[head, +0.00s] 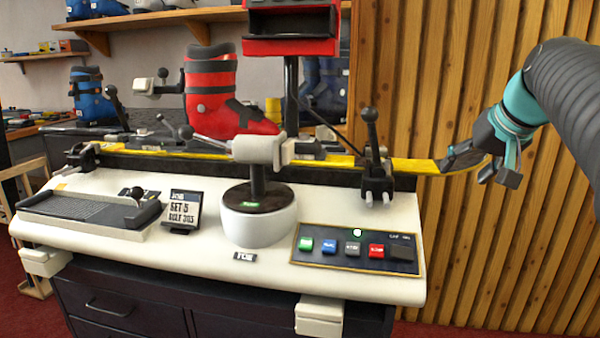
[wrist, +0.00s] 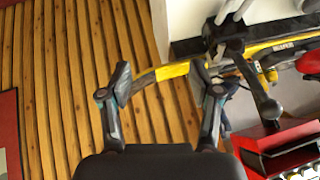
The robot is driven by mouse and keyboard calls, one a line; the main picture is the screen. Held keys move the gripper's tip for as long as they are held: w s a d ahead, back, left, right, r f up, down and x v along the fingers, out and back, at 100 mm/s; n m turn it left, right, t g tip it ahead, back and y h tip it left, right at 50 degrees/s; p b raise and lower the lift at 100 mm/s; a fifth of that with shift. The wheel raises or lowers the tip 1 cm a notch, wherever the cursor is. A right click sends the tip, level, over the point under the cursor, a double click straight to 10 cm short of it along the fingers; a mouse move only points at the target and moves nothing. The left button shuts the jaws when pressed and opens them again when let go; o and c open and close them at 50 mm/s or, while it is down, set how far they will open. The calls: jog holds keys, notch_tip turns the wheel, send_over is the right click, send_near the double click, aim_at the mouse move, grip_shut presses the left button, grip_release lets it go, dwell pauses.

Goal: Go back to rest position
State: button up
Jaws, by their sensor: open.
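My gripper (head: 481,162) is at the right of the head view, around the upturned right end of the yellow ski. In the wrist view my gripper (wrist: 162,85) has its two fingers spread, with the ski's yellow tip (wrist: 172,72) between them; a gap shows on the left side, and I cannot tell whether the right finger touches. The yellow ski (head: 418,165) lies along the bench in its clamps, its end reaching past the bench's right edge. A red boot (head: 212,92) stands at the ski's middle.
The white bench (head: 105,255) carries a button panel (head: 357,249), a white round pedestal (head: 258,226), a small sign (head: 184,210) and a clamp lever (head: 371,130). A red box on a post (head: 292,30) stands behind. A slatted wood wall (head: 450,250) is behind my gripper.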

jog(key=s+a+f+n+g, duration=0.1)
jog(key=s+a+f, duration=0.6)
jog(key=s+f, duration=0.4)
jog(key=s+a+f+n+g, duration=0.1)
jog(key=s+a+f+n, duration=0.1)
jog(key=s+a+f, duration=0.5)
jog(key=s+f, duration=0.3)
jog(key=f, duration=0.4)
jog(key=shift+s+a+h, duration=0.2)
jog(key=shift+s+h, duration=0.2)
